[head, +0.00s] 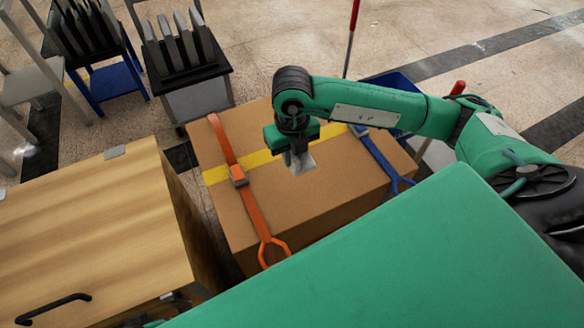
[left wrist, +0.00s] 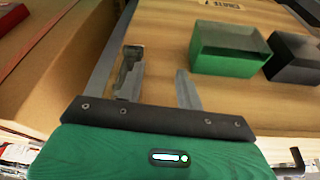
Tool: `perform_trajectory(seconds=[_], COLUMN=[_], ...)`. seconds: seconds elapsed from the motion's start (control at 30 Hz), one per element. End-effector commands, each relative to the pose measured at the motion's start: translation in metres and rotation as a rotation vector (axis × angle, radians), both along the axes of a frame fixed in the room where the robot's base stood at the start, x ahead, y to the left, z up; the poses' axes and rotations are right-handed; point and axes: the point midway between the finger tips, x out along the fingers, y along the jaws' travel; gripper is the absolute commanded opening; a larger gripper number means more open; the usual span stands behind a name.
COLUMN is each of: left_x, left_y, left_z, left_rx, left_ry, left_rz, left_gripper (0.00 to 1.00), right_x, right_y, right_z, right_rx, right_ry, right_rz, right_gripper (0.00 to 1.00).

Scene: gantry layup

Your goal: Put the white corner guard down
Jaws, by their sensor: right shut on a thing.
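The white corner guard (head: 303,163) shows as a small pale piece at the tip of my right gripper (head: 297,152) in the head view. My right gripper points down over the top of a large brown carton (head: 320,195) and is shut on the guard. The gripper hides part of the guard, and I cannot tell whether the guard touches the carton. My left gripper (left wrist: 157,82) shows in the left wrist view, open and empty, over a wooden surface (left wrist: 160,40).
An orange strap (head: 247,205), a blue strap (head: 380,157) and yellow tape (head: 228,172) cross the carton. A wooden cabinet (head: 90,220) stands left of it. Racks with upright plates (head: 180,45) stand behind. A green bin (left wrist: 228,50) and a dark bin (left wrist: 293,60) sit on the wooden surface.

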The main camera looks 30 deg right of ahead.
Motion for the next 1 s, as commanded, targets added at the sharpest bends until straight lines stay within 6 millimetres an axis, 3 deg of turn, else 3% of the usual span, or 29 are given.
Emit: perform_trajectory(seconds=[0.27,0.5,0.87,0.9,1.0], left_x=[0.000,-0.002,-0.004,-0.004,-0.005], left_y=[0.000,0.001,0.001,0.001,0.000], left_z=[0.003,0.012,0.009,0.011,0.015], left_rx=[0.000,-0.001,-0.002,-0.004,-0.006], left_ry=[-0.006,-0.014,-0.015,-0.019,-0.023], left_rz=[-0.001,-0.001,-0.001,-0.001,-0.001], left_gripper=[0.36,0.36,0.36,0.36,0.36], right_x=[0.000,0.000,0.000,0.000,0.000], right_y=[0.000,0.000,0.000,0.000,0.000], right_z=[-0.023,-0.056,-0.060,-0.060,-0.059], right_rx=[0.000,0.000,0.001,0.001,0.001], right_ry=[0.002,0.001,-0.001,-0.001,-0.001], right_rz=[0.001,0.000,0.001,0.001,0.001], right_gripper=[0.00,0.00,0.00,0.16,0.35])
